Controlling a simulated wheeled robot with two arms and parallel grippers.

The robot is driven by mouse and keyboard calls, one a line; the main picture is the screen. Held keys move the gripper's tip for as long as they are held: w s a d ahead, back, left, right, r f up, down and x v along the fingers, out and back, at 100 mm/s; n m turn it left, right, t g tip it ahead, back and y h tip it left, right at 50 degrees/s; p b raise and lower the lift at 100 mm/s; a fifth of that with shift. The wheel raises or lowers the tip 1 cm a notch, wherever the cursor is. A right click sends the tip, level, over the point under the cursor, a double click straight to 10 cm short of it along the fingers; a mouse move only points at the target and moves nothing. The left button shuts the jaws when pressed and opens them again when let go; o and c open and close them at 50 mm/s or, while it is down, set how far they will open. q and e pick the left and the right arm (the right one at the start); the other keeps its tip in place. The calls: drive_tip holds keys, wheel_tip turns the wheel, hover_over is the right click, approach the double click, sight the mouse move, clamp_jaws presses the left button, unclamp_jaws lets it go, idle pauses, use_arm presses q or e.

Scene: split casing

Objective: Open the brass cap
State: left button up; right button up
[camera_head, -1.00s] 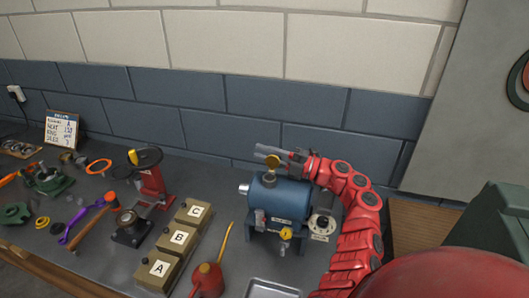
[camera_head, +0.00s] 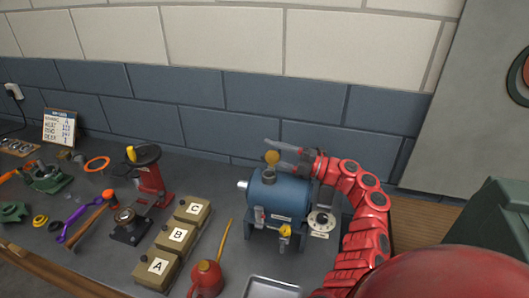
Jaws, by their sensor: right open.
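A blue cylindrical casing (camera_head: 281,195) stands on the bench on a dark base. A round brass cap (camera_head: 272,158) shows above its top, and a smaller yellow-brass fitting (camera_head: 285,231) is on its front. My right gripper (camera_head: 274,155) reaches in from the right above the casing, its fingers pointing left and spread apart. The brass cap shows between the fingertips in the picture; I cannot tell whether they touch it. My left gripper is not in view.
A dial plate (camera_head: 322,222) sits right of the casing. Boxes marked A (camera_head: 157,267), B (camera_head: 177,235) and C (camera_head: 194,210), a red oil can (camera_head: 206,279) and a metal tray (camera_head: 272,288) stand in front. A red press (camera_head: 150,175) and tools lie left.

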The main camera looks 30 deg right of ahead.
drive_tip(key=b+v, duration=0.4)
drive_tip(key=v, duration=1.1)
drive_tip(key=shift+b, duration=0.35)
